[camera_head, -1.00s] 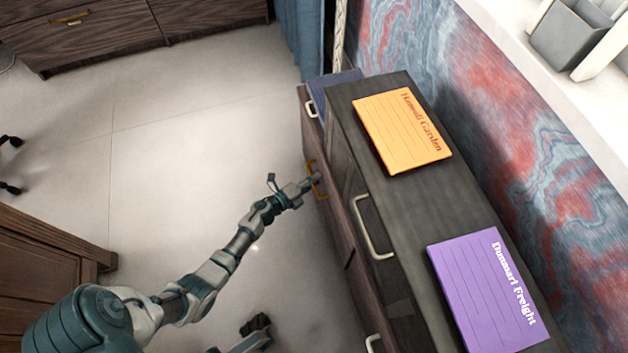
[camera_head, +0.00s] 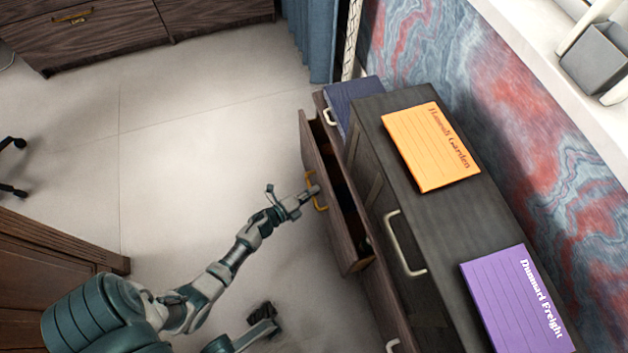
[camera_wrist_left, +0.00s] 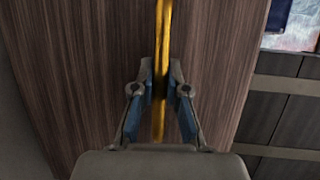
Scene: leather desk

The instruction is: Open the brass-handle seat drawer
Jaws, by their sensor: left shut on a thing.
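The drawer with the brass handle (camera_head: 320,207) is part of the dark wood unit by the wall. In the head view its drawer front (camera_head: 338,222) stands out from the unit, leaving a gap into a dark inside. My left gripper (camera_head: 309,194) is shut on the brass handle, at its middle. In the left wrist view the brass handle (camera_wrist_left: 162,60) runs between the two fingers of the left gripper (camera_wrist_left: 161,85), against the brown wood front (camera_wrist_left: 90,70).
An orange folder (camera_head: 430,145) and a purple folder (camera_head: 515,300) lie on the dark cabinet top (camera_head: 400,98). The floor (camera_head: 200,130) left of the drawer is clear.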

